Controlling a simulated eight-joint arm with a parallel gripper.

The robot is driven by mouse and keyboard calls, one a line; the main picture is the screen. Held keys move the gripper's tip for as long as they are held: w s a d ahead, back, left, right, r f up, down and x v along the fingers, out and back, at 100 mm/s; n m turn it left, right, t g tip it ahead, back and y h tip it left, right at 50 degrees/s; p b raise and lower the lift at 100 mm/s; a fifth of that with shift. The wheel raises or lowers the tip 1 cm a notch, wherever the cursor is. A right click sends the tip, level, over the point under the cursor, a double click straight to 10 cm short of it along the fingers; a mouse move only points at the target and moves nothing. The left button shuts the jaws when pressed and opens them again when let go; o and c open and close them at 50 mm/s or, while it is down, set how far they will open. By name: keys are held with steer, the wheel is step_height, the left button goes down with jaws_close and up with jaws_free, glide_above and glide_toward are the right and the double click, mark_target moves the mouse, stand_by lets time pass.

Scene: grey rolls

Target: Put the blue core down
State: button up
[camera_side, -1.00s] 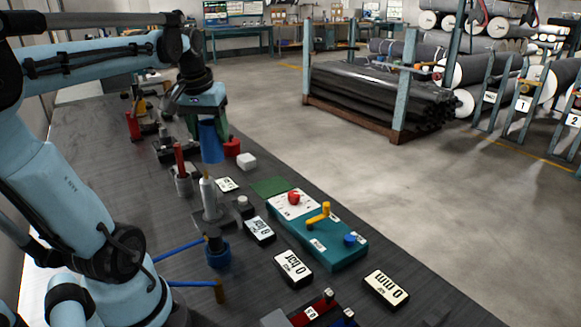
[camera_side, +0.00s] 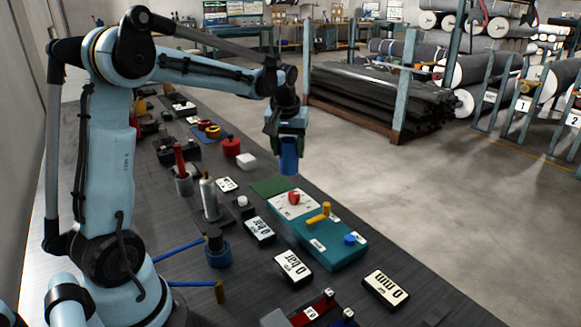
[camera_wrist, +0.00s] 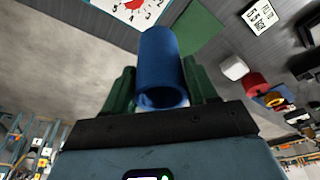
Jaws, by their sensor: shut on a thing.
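The blue core (camera_side: 289,156) is a short hollow blue cylinder. My gripper (camera_side: 288,138) is shut on it and holds it upright in the air, just above and behind the green square mat (camera_side: 266,186) in the side view. In the wrist view the blue core (camera_wrist: 161,72) sits between the two green fingers of my gripper (camera_wrist: 160,88), with its open end toward the camera. The green mat (camera_wrist: 201,30) shows beyond it, bare.
A teal box (camera_side: 335,249) with a red knob (camera_side: 294,198) and yellow lever (camera_side: 318,214) stands beside the mat. A white block (camera_side: 246,161), red spool (camera_side: 231,147) and label displays (camera_side: 293,268) are nearby. Floor lies beyond the bench edge.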

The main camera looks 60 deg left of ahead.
steer(key=shift+s+a+f, duration=0.1)
steer(key=shift+a+f, duration=2)
steer(key=shift+f, duration=0.15)
steer(key=shift+s+a+f, duration=0.1)
steer(key=shift+a+f, duration=2)
steer(key=shift+f, duration=0.15)
steer(key=shift+f, duration=0.1)
steer(key=o, duration=0.8)
steer(key=shift+o, duration=0.2)
steer(key=v, duration=1.1)
steer(key=s+d+r+m+t, duration=0.1)
steer(key=s+d+r+m, duration=0.1)
steer(key=d, duration=0.5)
steer(key=s+d+r+m+t, duration=0.1)
steer(key=s+d+m, duration=0.1)
steer(key=d, duration=0.5)
steer(key=s+d+f+m+t+h, duration=0.1)
steer(key=s+d+f+m, duration=0.1)
steer(key=d, duration=0.4)
steer(key=s+d+f+m+t+h, duration=0.1)
steer(key=s+d+f+m+t, duration=0.1)
steer(key=s+d, duration=0.3)
steer(key=shift+s+d+f+m, duration=0.2)
steer(key=shift+d+f+m, duration=0.05)
steer(key=shift+d+m, duration=0.25)
